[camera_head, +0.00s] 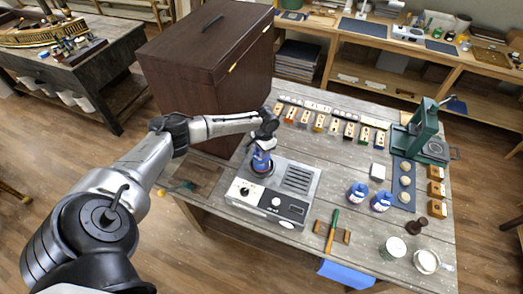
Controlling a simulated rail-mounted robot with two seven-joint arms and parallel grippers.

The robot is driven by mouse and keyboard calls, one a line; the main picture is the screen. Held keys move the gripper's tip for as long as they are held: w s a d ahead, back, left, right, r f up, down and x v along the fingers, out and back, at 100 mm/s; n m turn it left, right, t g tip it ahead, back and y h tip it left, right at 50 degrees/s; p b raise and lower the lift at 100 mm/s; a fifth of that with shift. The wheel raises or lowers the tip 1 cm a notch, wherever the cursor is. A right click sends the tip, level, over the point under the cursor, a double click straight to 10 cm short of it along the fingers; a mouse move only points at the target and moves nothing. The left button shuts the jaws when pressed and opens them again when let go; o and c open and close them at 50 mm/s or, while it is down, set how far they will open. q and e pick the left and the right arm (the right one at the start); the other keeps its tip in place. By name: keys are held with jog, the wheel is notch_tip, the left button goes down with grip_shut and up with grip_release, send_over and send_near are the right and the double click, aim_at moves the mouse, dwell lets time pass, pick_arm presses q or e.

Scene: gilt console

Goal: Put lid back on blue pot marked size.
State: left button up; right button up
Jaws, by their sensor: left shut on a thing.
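My left gripper (264,146) reaches in from the left and points down over the grey-and-white appliance (240,207). It is shut on a small blue thing (262,161), which is at or just above the round dark spot on the appliance's top. The fingers partly hide this thing, so I cannot tell whether it is a pot or a lid. Two blue pots with pale labels stand on the bench to the right, the nearer one (381,202) and its neighbour (357,194). Their lettering is too small to read. My right gripper is out of view.
A large brown cabinet (205,60) stands behind my left arm. A row of wooden pieces (333,125) lies at the back. A green press (425,135) and a blue mat (404,170) are at right. A green-handled tool (332,231) and jars (392,249) are in front.

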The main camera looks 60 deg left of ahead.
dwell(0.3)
pick_arm(q)
jog(key=o, duration=1.4)
jog(key=shift+o, duration=0.2)
jog(key=shift+r, duration=0.2)
jog(key=shift+r+p, duration=2.35)
jog(key=shift+p, duration=0.4)
jog(key=shift+r+p, duration=0.5)
jog(key=shift+r, duration=0.5)
